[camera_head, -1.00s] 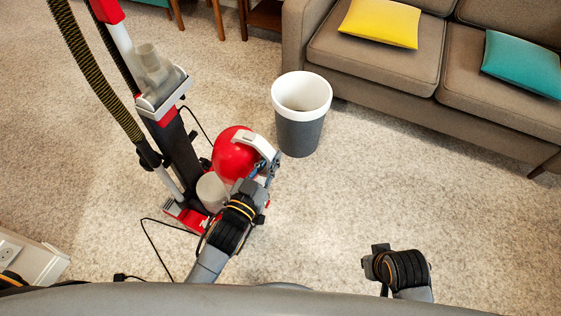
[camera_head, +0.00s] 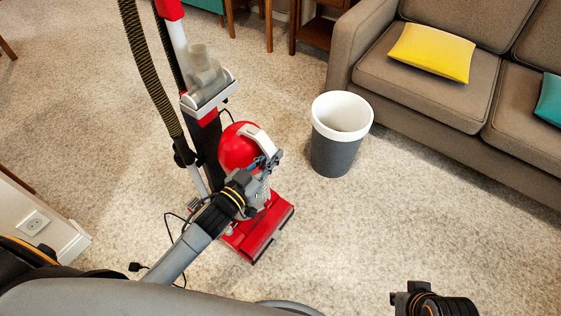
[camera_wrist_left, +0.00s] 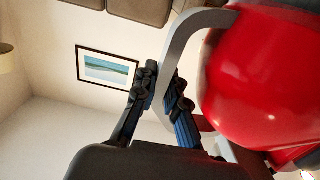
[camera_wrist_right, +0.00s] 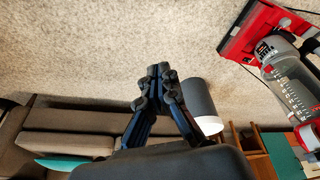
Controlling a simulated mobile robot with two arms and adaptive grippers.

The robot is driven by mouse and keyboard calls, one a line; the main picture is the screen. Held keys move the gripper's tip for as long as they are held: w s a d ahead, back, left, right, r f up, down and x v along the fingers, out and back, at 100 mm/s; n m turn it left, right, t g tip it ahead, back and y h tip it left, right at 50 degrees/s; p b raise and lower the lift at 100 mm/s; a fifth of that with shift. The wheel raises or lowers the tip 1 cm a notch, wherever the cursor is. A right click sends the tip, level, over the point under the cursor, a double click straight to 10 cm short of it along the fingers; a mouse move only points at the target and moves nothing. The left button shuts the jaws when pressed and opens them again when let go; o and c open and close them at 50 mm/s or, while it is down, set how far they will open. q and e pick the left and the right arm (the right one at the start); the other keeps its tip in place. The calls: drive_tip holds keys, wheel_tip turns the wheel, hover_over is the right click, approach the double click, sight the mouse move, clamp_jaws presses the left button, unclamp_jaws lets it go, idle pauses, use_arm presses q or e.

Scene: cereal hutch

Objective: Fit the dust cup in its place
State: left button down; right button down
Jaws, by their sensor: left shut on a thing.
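The dust cup (camera_head: 236,152) has a red domed top, a pale curved handle and a clear body. The clear body with its markings shows in the right wrist view (camera_wrist_right: 292,88), close to the vacuum's red floor head (camera_head: 262,232). I cannot tell whether cup and vacuum touch. My left gripper (camera_wrist_left: 163,88) is shut on the handle (camera_wrist_left: 178,50), beside the red top. The upright vacuum's dark body (camera_head: 206,145) stands left of the cup; my left arm hides the cup's lower part in the head view. My right gripper (camera_wrist_right: 160,78) is empty, its fingertips together.
A grey bin with a white rim (camera_head: 337,150) stands right of the vacuum. A brown sofa (camera_head: 425,85) is at the back right. A dark cord (camera_head: 168,225) lies left of my left arm. The carpet at the front right is clear.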

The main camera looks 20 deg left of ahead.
sight(253, 148)
use_arm(q)
drive_tip(key=shift+w+a, duration=0.35)
drive_tip(key=shift+a, duration=0.5)
drive_tip(key=shift+w+a, duration=0.3)
drive_tip(key=shift+a, duration=0.55)
drive_tip(key=shift+w+a, duration=0.35)
drive_tip(key=shift+a, duration=0.5)
use_arm(e)
drive_tip(key=shift+x, duration=0.8)
use_arm(q)
drive_tip(key=shift+a+f, duration=0.1)
use_arm(e)
drive_tip(key=shift+w+f, duration=0.1)
drive_tip(key=shift+f, duration=0.4)
use_arm(q)
drive_tip(key=shift+f, duration=0.15)
use_arm(e)
drive_tip(key=shift+a+r, duration=0.1)
drive_tip(key=shift+r, duration=0.1)
use_arm(q)
drive_tip(key=shift+f, duration=0.1)
use_arm(e)
drive_tip(key=shift+r, duration=0.3)
use_arm(q)
drive_tip(key=shift+f, duration=0.15)
use_arm(e)
drive_tip(key=shift+r, duration=0.3)
